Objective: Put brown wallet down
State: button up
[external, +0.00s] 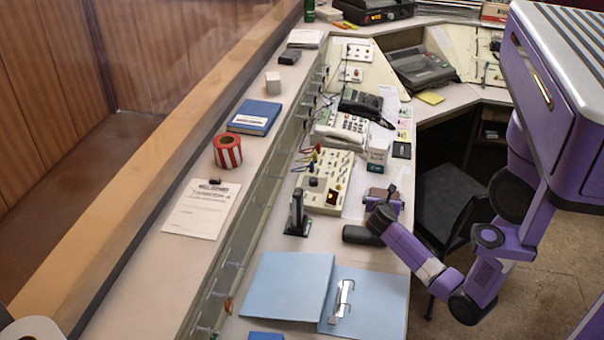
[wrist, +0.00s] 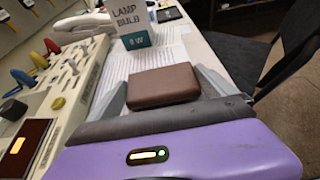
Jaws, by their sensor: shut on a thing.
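The brown wallet (wrist: 163,85) lies flat between the two grey fingers of my gripper (wrist: 164,90) in the wrist view. The fingers are shut on its left and right sides. Papers on the desk (wrist: 207,52) show beyond and beside it. I cannot tell whether the wallet touches the desk or hangs just above it. In the external view my gripper (external: 384,199) is low over the right strip of the desk, beside the cream switch panel. The wallet is too small there to make out clearly.
The cream switch panel (external: 327,181) with colored levers stands close to the left of my gripper. A lamp bulb box (wrist: 132,24) stands just beyond the wallet. A black stand (external: 297,215) and open blue binder (external: 289,285) lie nearer. A dark chair (external: 447,199) is at the right.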

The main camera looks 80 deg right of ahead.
jog(key=shift+f, duration=0.35)
jog(key=o, duration=1)
jog(key=shift+o, duration=0.2)
jog(key=shift+r, duration=0.15)
jog(key=p+v, duration=0.1)
jog(key=v, duration=1.1)
